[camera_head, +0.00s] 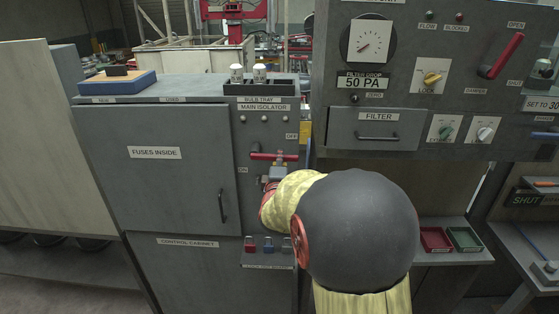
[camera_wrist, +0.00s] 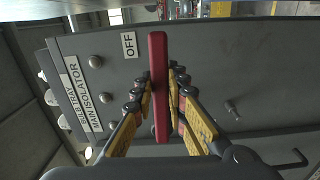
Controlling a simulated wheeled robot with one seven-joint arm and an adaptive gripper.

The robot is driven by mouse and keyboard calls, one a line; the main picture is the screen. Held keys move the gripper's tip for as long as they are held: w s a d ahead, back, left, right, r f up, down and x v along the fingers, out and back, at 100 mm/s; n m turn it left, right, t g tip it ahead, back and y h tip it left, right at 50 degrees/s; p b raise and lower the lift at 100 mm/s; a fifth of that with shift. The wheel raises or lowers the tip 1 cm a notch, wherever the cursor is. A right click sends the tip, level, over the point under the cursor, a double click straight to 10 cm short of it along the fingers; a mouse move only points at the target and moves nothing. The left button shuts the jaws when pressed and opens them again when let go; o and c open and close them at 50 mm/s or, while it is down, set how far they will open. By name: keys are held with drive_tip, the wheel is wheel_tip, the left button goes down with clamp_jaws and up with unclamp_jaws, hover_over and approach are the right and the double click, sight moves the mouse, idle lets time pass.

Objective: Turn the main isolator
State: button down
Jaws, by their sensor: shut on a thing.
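The main isolator's red handle (camera_head: 273,155) lies about level on the grey control cabinet, below the MAIN ISOLATOR label (camera_head: 263,107). An OFF label (camera_head: 291,136) is above its right part, and an ON label (camera_head: 243,170) is below its left end. My gripper (camera_head: 275,170) is at the handle, and my arm hides part of this area in the head view. In the wrist view my gripper (camera_wrist: 165,82) has its fingers on both sides of the red handle (camera_wrist: 158,110) and is shut on it. The OFF label (camera_wrist: 129,44) is left of the handle there.
A fuse door (camera_head: 155,155) with its handle is shut, left of the isolator. A bulb tray (camera_head: 259,89) and a blue box (camera_head: 118,83) stand on top. The filter panel (camera_head: 378,130) juts out at right.

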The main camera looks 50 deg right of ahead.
drive_tip(key=shift+r+n, duration=0.25)
drive_tip(key=shift+n, duration=0.05)
drive_tip(key=c, duration=1.8)
unclamp_jaws()
drive_tip(key=shift+c, duration=0.2)
drive_tip(key=shift+o, duration=0.4)
drive_tip(key=v, duration=1.2)
